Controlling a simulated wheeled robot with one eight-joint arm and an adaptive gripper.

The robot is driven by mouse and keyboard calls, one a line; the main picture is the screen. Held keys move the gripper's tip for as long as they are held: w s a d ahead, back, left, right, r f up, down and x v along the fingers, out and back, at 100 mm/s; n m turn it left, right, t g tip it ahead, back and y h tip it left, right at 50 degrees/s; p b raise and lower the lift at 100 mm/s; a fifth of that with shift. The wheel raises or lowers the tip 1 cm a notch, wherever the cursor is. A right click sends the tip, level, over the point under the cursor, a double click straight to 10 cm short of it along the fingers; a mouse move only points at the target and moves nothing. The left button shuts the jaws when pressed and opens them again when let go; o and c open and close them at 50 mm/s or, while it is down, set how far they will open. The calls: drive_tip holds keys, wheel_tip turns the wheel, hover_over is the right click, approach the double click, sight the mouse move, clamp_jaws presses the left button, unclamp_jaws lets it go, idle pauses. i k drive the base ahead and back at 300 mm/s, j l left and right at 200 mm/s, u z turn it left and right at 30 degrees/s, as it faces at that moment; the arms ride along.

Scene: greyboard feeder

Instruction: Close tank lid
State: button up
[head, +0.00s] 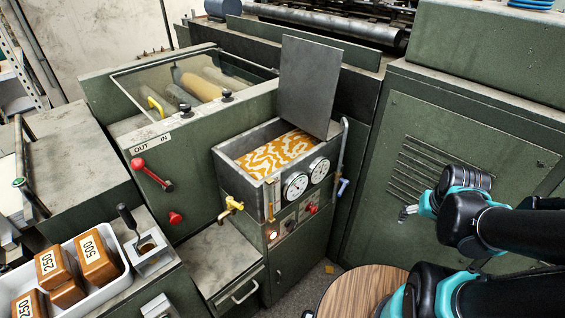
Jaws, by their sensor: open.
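The tank (238,162) is a grey metal box on the green machine's front. Its top is open and an orange and white patterned surface shows inside. The tank lid (306,85) is a flat dark grey plate standing nearly upright at the tank's back right edge. My gripper (407,212) is to the right of the tank and apart from it and the lid. Only its small grey tip shows beyond the arm's teal and black joints. It is open and nothing shows in it.
Two round gauges (296,185) and a bent pipe (342,155) with a blue handle are at the tank's right side. A brass tap (230,208) is at its left. A round wooden stool (355,292) stands in front. A white tray (105,291) of labelled brown blocks is at lower left.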

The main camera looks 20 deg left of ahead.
sight(310, 72)
drive_tip(key=k+u, duration=0.1)
drive_tip(key=u, duration=1)
drive_tip(key=l, duration=0.05)
